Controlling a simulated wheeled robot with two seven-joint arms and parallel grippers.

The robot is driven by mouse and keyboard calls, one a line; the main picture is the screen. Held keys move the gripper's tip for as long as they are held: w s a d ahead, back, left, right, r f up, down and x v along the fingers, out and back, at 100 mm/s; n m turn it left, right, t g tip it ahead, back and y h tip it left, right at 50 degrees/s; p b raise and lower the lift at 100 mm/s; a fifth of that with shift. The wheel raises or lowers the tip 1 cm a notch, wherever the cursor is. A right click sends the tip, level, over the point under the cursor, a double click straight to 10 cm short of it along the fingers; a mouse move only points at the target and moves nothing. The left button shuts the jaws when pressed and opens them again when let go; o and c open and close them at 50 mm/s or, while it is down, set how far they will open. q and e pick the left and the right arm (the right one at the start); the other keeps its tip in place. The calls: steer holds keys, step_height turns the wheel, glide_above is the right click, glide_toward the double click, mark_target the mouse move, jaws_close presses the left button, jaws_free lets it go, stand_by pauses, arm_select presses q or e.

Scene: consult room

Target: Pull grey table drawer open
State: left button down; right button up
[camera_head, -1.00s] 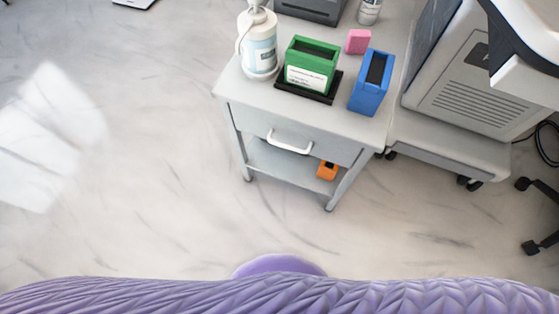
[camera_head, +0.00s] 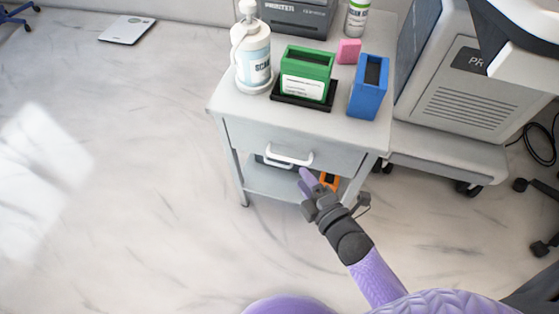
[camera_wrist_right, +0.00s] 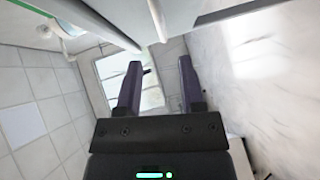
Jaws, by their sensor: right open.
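The grey table (camera_head: 225,103) stands in the upper middle of the head view. Its drawer (camera_head: 335,157) looks shut, with a white bar handle (camera_head: 289,157) on its front. My right gripper (camera_head: 311,178) is just below and right of the handle in the head view, apparently apart from it. In the right wrist view its two purple fingers (camera_wrist_right: 159,66) are spread with nothing between them. A pale bar, probably the handle (camera_wrist_right: 157,20), shows beyond the fingertips there. My left gripper is in neither view.
On the tabletop are a pump bottle (camera_head: 253,62), a green box (camera_head: 306,68) on a black tray, a blue box (camera_head: 369,86) and a pink block (camera_head: 348,51). An orange item (camera_head: 329,181) is on the lower shelf. A large printer (camera_head: 460,95) stands at right.

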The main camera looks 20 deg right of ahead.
mark_target(288, 160)
steer(key=b+x, duration=0.3)
steer(key=x, duration=0.4)
steer(key=shift+w+f, duration=0.2)
steer(key=shift+w, duration=0.2)
jaws_close()
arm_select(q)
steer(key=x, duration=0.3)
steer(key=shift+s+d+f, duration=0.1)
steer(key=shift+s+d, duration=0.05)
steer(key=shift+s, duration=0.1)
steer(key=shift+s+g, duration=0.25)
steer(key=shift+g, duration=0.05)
